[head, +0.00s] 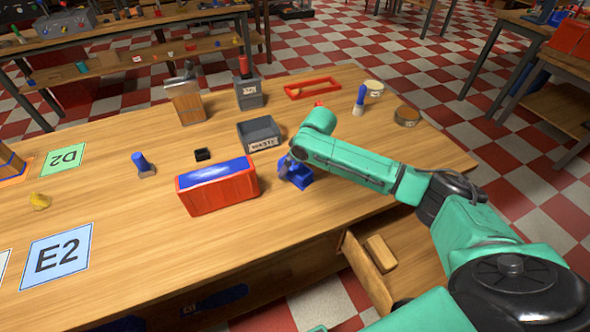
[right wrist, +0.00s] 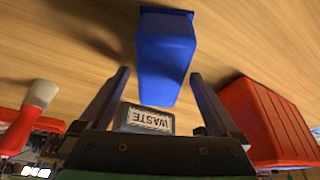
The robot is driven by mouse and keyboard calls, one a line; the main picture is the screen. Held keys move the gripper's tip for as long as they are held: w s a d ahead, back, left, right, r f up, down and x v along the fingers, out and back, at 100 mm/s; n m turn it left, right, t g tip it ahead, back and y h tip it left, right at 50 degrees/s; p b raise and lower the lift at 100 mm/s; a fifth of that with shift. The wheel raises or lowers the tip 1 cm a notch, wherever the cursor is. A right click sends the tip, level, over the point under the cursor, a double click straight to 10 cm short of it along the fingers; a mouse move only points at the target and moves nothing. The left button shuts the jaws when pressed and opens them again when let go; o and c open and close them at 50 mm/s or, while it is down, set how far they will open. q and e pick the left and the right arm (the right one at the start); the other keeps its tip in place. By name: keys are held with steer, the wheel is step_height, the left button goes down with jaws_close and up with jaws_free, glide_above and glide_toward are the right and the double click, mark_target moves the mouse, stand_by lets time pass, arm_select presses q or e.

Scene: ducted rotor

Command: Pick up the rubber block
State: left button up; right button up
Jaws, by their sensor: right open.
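A blue block-like object (head: 301,182) stands on the wooden table, partly hidden by my right gripper (head: 289,165) in the head view. I cannot tell for sure that it is the rubber block. In the right wrist view the blue object (right wrist: 165,55) has a tapered body with a wider end. It lies ahead of and between the two fingers of my right gripper (right wrist: 157,88), with gaps showing on both sides. The right gripper is open and empty. My left gripper is not in view.
A red box with a blue top (head: 218,188) stands just left of the right gripper. A grey WASTE bin (head: 260,134) is behind it. A small black block (head: 202,154), a blue-handled tool (head: 143,164) and an E2 mat (head: 57,256) lie further left. An open drawer (head: 367,272) juts out in front.

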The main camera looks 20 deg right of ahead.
steer(key=shift+c, duration=0.3)
jaws_close()
steer(key=shift+b, duration=0.35)
step_height(320, 180, up, 20)
steer(key=shift+r, duration=0.25)
